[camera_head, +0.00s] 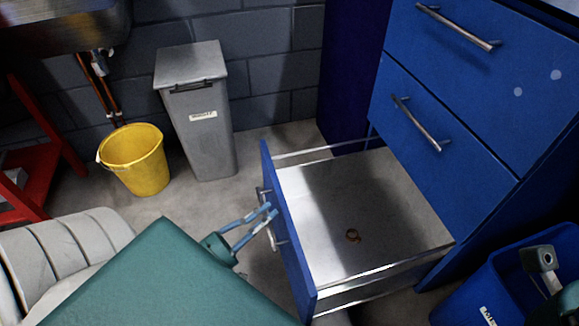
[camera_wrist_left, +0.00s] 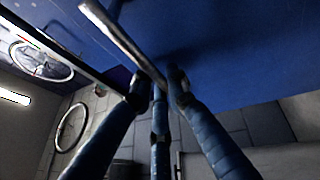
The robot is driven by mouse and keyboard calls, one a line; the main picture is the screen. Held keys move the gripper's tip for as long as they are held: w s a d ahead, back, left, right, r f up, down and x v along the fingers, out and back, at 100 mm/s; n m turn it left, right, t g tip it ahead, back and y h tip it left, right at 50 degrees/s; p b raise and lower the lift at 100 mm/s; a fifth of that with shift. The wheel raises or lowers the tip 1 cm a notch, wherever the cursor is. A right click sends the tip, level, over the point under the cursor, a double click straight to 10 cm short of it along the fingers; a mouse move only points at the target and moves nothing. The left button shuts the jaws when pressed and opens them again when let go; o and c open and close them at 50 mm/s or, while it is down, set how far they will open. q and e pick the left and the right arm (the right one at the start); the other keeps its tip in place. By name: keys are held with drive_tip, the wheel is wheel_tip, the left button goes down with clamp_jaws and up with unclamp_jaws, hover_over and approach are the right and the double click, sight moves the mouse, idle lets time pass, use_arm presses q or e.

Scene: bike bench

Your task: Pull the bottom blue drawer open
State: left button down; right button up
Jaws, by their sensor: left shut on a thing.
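In the left wrist view the fingers (camera_wrist_left: 160,88) close around the metal handle (camera_wrist_left: 125,42) in front of the blue drawer face (camera_wrist_left: 220,45). Part of my right gripper (camera_head: 541,262) shows at the lower right, over a blue bin; its fingers cannot be made out.
Two closed blue drawers with bar handles (camera_head: 420,122) are above. A blue bin (camera_head: 480,300) stands right of the open drawer. A grey lidded bin (camera_head: 205,140) and a yellow bucket (camera_head: 135,165) stand by the wall. Bare floor lies between them and the drawer.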

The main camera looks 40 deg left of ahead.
use_arm(q)
drive_tip(key=shift+s+a, duration=0.6)
drive_tip(key=shift+s, duration=0.2)
drive_tip(key=shift+s+a, duration=0.55)
drive_tip(key=shift+s, duration=0.2)
drive_tip(key=c, duration=1.9)
unclamp_jaws()
drive_tip(key=shift+c, duration=0.2)
drive_tip(key=v, duration=1.2)
drive_tip(key=shift+s, duration=0.1)
